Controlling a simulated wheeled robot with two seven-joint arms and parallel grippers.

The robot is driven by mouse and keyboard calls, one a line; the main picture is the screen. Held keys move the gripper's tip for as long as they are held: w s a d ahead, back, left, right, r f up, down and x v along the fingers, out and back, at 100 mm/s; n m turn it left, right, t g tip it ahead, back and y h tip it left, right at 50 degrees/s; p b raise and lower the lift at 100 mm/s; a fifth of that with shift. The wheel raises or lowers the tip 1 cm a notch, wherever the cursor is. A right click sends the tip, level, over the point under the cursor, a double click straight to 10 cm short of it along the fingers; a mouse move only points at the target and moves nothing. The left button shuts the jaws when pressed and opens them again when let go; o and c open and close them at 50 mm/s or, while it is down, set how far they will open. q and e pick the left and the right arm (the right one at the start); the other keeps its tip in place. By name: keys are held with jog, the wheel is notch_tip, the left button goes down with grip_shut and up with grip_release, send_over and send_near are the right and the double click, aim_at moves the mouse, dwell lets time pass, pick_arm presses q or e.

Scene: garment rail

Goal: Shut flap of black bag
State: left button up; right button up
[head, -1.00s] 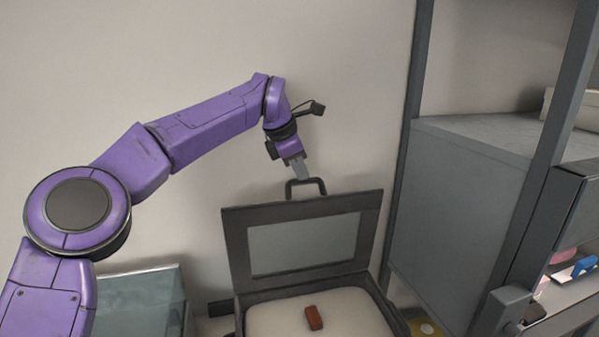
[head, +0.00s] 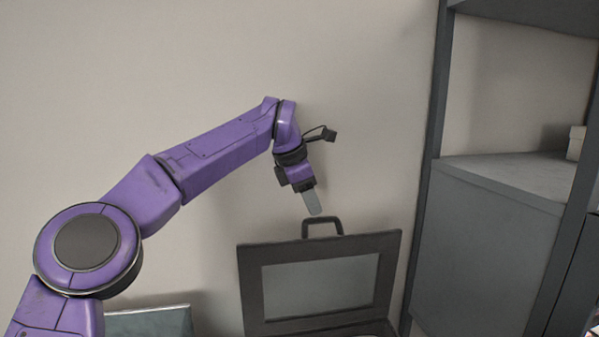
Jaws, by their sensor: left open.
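The black bag's flap (head: 252,288) stands upright, with a grey panel on its inner face and a handle (head: 322,219) on its top edge. Only the top of the bag's body shows at the bottom edge of the head view; the rest is cut off. My left gripper (head: 314,212) points down just above and slightly left of the handle. It is open and holds nothing; I cannot tell if it touches the handle. My right gripper is not in view.
A grey shelf unit (head: 490,245) with dark posts stands close to the right of the bag. A glassy teal box (head: 150,322) sits at the lower left. A plain wall is behind, with free room above the flap.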

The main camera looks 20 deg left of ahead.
pick_arm(q)
jog(key=v, duration=0.7)
jog(key=shift+r, duration=0.2)
jog(key=shift+w, duration=0.1)
dwell(0.4)
